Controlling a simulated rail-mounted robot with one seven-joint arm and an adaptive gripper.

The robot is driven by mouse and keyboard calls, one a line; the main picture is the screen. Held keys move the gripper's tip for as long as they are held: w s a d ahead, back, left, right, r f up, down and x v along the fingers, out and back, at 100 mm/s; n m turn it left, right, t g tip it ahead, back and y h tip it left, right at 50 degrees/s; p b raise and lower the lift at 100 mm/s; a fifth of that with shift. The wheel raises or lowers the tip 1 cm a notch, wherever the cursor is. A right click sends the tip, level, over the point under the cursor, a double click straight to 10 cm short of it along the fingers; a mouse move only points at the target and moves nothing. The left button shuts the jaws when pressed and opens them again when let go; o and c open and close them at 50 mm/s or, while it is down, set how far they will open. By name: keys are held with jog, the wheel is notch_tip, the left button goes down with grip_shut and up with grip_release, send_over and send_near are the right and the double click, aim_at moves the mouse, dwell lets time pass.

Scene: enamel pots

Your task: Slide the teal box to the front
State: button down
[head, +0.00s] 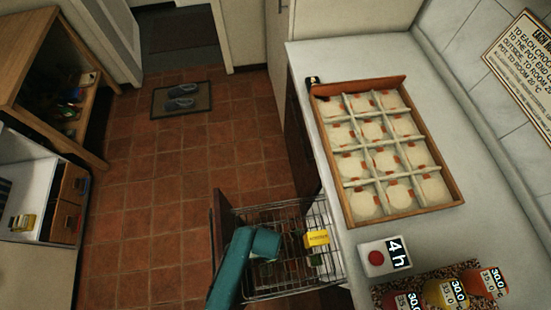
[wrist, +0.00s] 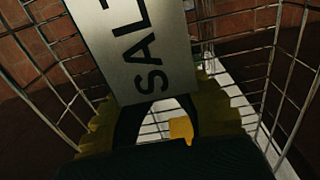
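I cannot pick out a teal box in either view. The teal shape in the head view is my own arm, which reaches over a wire basket (head: 290,285). In the wrist view a pale grey box face lettered "SAL" (wrist: 135,45) fills the upper middle, and the rest of its lettering is cut off. My gripper (wrist: 155,105) shows as dark parts at the bottom, just below this box. In the head view my arm hides the gripper.
A yellow box (head: 317,238) is in the basket, to the right of my arm. Wire walls rise close on both sides in the wrist view. A worktop with a wooden tray of pots (head: 456,194) and a red-button timer (head: 376,258) borders the basket. Tiled floor lies left.

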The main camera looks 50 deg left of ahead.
dwell(0.3)
notch_tip(320, 180, up, 10)
jog(key=p, duration=1)
